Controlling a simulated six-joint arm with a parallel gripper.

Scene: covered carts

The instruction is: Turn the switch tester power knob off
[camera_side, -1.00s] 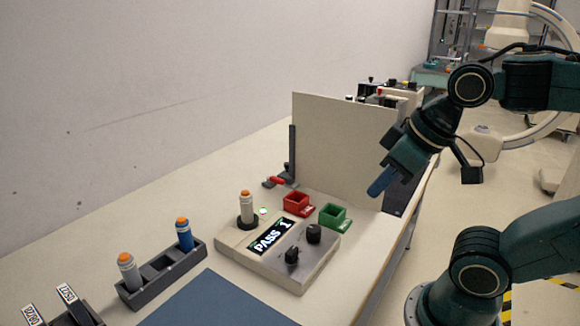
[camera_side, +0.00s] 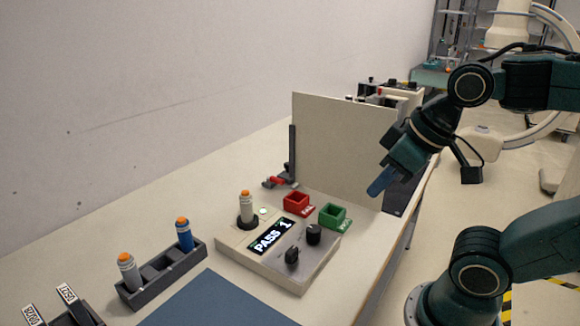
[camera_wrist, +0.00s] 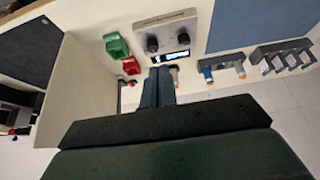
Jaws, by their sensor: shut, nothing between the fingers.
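The switch tester (camera_side: 262,268) is a pale box on the bench with a lit display (camera_side: 271,237) reading "PASS 1". Two black knobs stand on its grey panel: one nearer the front (camera_side: 292,256) and one further back (camera_side: 313,234); I cannot tell which is the power knob. A white switch with an orange top (camera_side: 246,204) stands upright in the tester's round socket. My gripper (camera_side: 374,193) is shut and empty, in the air to the right of the tester, apart from it. In the wrist view the tester (camera_wrist: 177,22) shows beyond my shut fingers (camera_wrist: 158,77).
A red bin (camera_side: 297,203) and green bin (camera_side: 334,216) stand behind the tester. A beige upright panel (camera_side: 340,140) rises close behind my gripper. A dark rack (camera_side: 150,290) holds a white and a blue switch at left. A blue mat (camera_side: 215,303) lies in front.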

